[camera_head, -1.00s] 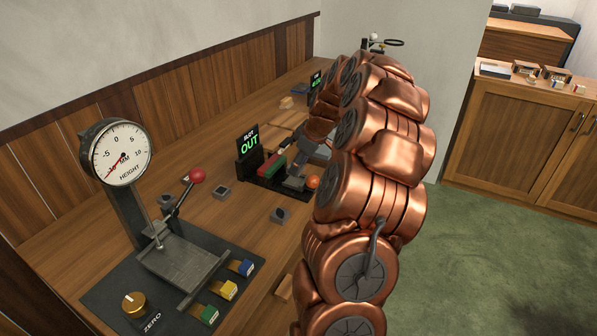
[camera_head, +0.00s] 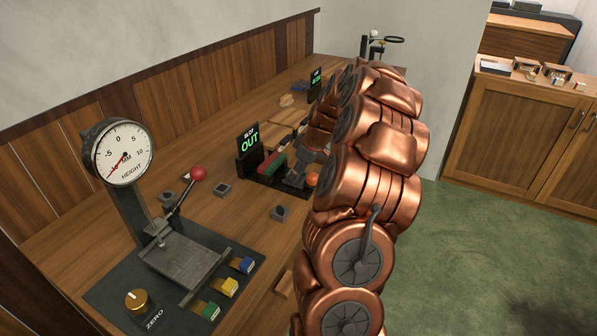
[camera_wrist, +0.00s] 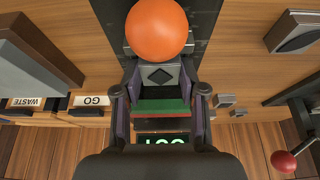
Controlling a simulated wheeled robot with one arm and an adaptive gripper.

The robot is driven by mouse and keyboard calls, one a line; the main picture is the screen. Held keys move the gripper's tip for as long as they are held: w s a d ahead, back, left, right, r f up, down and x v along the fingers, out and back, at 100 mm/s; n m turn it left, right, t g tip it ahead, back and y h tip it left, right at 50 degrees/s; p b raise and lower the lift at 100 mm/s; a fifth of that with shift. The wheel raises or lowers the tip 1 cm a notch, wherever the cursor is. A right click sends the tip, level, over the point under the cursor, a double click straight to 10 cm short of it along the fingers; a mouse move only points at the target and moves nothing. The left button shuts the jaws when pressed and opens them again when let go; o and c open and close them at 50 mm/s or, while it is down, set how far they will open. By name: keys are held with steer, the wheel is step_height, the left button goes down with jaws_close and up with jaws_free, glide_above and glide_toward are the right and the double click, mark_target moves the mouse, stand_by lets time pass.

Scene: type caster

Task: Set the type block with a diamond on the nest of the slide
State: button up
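The type block with a diamond (camera_wrist: 160,75) is grey, with a dark diamond on its upper face, in the middle of the wrist view. My gripper (camera_wrist: 159,68) has one finger on each side of it, and the block fills the space between the fingertips. The slide (camera_wrist: 202,42) is a dark track under the block, with an orange ball knob (camera_wrist: 157,29) beside the block. The knob also shows in the head view (camera_head: 312,180). I cannot tell whether the block rests on the nest, which is hidden beneath it. My arm hides much of this in the head view.
A height gauge (camera_head: 122,155) with a red-knobbed lever (camera_head: 198,173) stands at left. Small grey blocks (camera_head: 280,212) sit on the bench. WASTE and GO labels (camera_wrist: 92,100) are at left.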

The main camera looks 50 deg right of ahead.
steer(key=o, duration=0.5)
steer(key=shift+f, duration=0.15)
steer(key=shift+c, duration=0.2)
steer(key=shift+r+p, duration=0.35)
steer(key=shift+p, duration=0.05)
steer(key=b+v, duration=0.2)
steer(key=v, duration=1)
steer(key=shift+b, duration=0.35)
